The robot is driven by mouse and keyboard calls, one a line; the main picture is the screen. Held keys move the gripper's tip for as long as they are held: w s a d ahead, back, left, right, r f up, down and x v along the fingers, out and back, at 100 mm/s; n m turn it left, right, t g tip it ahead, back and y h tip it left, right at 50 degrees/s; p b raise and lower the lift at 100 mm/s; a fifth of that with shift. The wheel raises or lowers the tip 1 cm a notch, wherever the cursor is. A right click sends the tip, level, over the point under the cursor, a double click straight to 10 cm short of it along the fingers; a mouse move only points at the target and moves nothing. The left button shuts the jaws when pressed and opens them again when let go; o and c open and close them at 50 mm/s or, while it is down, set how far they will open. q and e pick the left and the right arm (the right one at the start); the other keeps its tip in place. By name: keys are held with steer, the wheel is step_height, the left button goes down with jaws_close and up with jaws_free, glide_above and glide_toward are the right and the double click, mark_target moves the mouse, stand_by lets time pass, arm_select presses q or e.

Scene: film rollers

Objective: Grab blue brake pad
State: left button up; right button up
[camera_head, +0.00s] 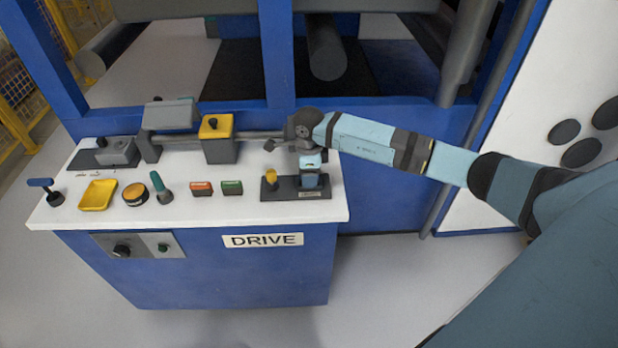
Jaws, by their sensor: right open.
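A small blue piece (311,180), which looks like the blue brake pad, sits on a dark base (288,193) at the right end of the white console top. Its upper part is close to my gripper, and the exact outline is hard to tell. My right gripper (293,147) is open, just above and beside the blue piece, with the arm coming in from the right. Whether a finger touches the piece cannot be told. A yellow knob (271,177) stands on the same base, left of the blue piece. My left gripper is not in view.
The console (200,265) carries a yellow-topped block (218,140), red (201,189) and green (232,187) buttons, a teal handle (160,187), a yellow tray (97,195) and a blue-handled lever (45,190). A grey bar runs behind. Blue frame posts stand at the back.

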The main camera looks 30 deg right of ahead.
steer(key=shift+f, duration=0.4)
jaws_close()
steer(key=shift+r, duration=0.1)
